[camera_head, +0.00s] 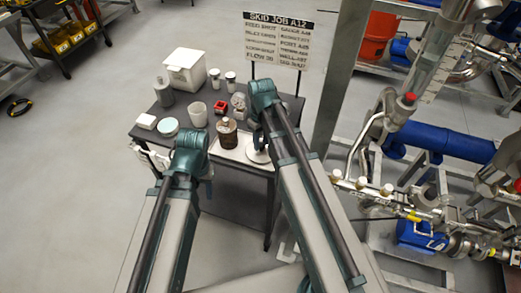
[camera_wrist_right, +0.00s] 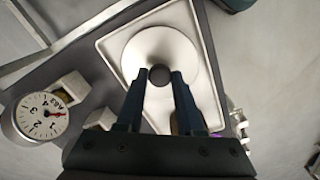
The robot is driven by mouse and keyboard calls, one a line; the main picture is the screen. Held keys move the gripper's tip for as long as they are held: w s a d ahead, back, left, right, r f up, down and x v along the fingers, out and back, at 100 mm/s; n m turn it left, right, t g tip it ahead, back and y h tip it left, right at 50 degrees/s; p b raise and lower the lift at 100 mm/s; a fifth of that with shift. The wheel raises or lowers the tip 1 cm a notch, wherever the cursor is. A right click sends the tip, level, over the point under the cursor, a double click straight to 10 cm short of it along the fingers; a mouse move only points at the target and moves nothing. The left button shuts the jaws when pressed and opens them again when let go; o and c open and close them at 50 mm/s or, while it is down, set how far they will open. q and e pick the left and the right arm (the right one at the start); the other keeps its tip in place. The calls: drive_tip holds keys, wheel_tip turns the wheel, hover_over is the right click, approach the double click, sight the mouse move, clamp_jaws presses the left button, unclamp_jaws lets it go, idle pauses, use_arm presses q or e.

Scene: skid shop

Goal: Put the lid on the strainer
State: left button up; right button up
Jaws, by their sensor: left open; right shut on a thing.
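A pale round disc with a dark knob, seemingly the lid (camera_wrist_right: 180,48), lies flat over a white tray in the right wrist view. My right gripper (camera_wrist_right: 160,77) is shut on its knob. In the head view the lid (camera_head: 257,156) shows partly beside my right arm, on the right part of the table. I cannot single out the strainer; it may be among the pipework at right. My left arm reaches over the table's left front, but its fingers are hidden behind it.
A gauge (camera_wrist_right: 40,117) sits left of the tray (camera_wrist_right: 207,45). A pipe skid with a blue pipe (camera_head: 440,140) stands at right.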

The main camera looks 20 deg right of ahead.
sight(261, 145)
drive_tip(key=shift+r+p, duration=2)
drive_tip(key=shift+r, duration=0.1)
